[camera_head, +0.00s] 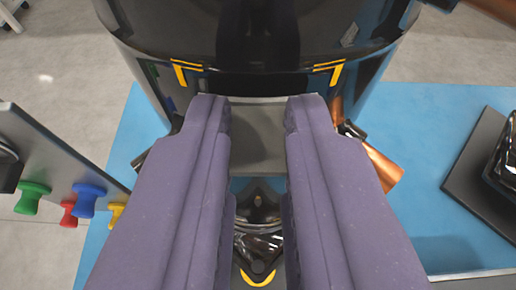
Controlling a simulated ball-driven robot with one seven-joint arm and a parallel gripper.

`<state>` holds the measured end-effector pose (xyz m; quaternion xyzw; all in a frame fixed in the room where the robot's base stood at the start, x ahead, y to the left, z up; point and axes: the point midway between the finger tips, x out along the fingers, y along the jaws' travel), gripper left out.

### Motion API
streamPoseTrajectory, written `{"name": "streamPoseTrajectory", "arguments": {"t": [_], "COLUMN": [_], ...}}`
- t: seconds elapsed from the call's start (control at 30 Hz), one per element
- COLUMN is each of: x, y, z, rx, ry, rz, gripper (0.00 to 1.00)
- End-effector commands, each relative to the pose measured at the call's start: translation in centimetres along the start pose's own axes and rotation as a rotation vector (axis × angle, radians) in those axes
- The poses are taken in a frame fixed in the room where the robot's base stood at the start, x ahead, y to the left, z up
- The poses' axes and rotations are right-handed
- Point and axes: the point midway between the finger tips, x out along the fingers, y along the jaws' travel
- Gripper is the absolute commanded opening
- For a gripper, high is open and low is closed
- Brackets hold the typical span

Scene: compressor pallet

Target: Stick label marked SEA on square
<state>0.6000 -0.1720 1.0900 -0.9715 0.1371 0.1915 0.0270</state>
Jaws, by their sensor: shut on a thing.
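My gripper (258,112) has two long purple fingers reaching up the middle of the view. A flat grey piece, apparently the label (258,140), is held between the fingertips. No lettering on it is readable from here. The black glossy compressor (258,35) stands just beyond the fingertips. Orange corner marks of the square show on its shell, one at the left (185,68) and one at the right (330,68). The label is between and below these two marks in the picture. The rest of the square is hidden behind the label and fingers. I cannot tell whether the label touches the shell.
The compressor stands on a blue pallet (430,115). A copper pipe (383,166) sticks out beside the right finger. At left is a grey panel (45,150) with green, red, blue and yellow knobs. A black plate (470,190) with a dark shiny part lies at right.

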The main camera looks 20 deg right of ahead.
Motion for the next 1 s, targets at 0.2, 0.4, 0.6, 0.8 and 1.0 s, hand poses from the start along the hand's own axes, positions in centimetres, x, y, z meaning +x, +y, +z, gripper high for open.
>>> {"name": "streamPoseTrajectory", "arguments": {"t": [0.2, 0.4, 0.6, 0.8, 1.0], "x": [0.3, 0.4, 0.4, 0.4, -0.7], "y": [0.0, 0.0, 0.0, 0.0, 0.0], "z": [-0.1, -0.2, -0.2, -0.2, -0.3], "rx": [0.000, 0.000, 0.000, 0.000, -0.001], "ry": [0.000, 0.000, 0.000, 0.000, 0.001], "rz": [0.000, 0.000, 0.000, 0.000, 0.000], "gripper": [0.00, 0.00, 0.46, 0.48, 0.48]}}
